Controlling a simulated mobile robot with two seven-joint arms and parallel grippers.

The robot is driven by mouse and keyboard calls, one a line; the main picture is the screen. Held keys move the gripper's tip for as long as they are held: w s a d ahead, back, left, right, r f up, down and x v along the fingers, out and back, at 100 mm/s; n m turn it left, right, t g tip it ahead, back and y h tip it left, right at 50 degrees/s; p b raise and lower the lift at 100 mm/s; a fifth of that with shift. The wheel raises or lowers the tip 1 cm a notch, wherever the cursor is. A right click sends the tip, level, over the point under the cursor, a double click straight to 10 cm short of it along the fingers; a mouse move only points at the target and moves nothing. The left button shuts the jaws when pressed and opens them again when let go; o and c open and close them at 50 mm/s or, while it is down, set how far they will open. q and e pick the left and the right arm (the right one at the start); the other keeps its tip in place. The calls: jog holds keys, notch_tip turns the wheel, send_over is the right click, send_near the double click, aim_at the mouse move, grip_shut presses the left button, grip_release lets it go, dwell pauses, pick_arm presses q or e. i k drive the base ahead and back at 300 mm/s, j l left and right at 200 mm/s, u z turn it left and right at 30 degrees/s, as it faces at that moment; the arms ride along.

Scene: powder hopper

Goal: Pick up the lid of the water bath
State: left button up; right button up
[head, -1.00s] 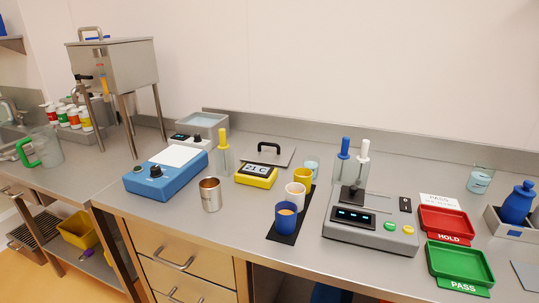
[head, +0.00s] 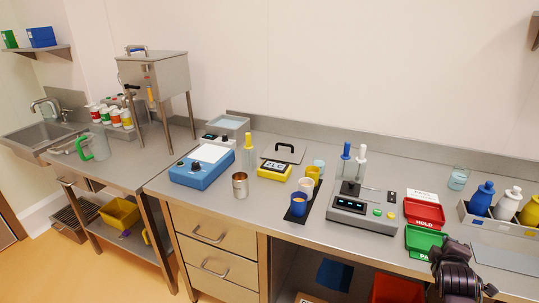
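The water bath lid is a flat grey plate (head: 271,154) with a black arched handle (head: 285,146). It lies on the steel bench, behind the yellow timer. The water bath (head: 228,123) is a grey open box with pale blue water, to the left of the lid at the back of the bench. A dark part of my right arm (head: 455,268) shows at the lower right, far from the lid, in front of the green tray. Its fingertips cannot be made out. My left gripper is not in view.
Near the lid stand a yellow timer (head: 274,172), a yellow-topped bottle (head: 249,155) and several cups on a black mat (head: 288,217). A blue stirrer (head: 190,172) and a steel beaker (head: 240,188) stand left. A balance (head: 361,215) and trays are right. The hopper (head: 160,77) stands far left.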

aim_at(284, 153)
jog(key=i+j+u, duration=0.1)
jog(key=u, duration=0.25)
jog(key=i+j+u, duration=0.1)
jog(key=j+u, duration=0.25)
jog(key=i+u, duration=0.1)
jog(key=u, duration=0.25)
jog(key=i+l+z, duration=0.15)
jog(key=i+z, duration=0.15)
jog(key=i, duration=0.4)
jog(key=i+z, duration=0.25)
jog(key=i, duration=0.45)
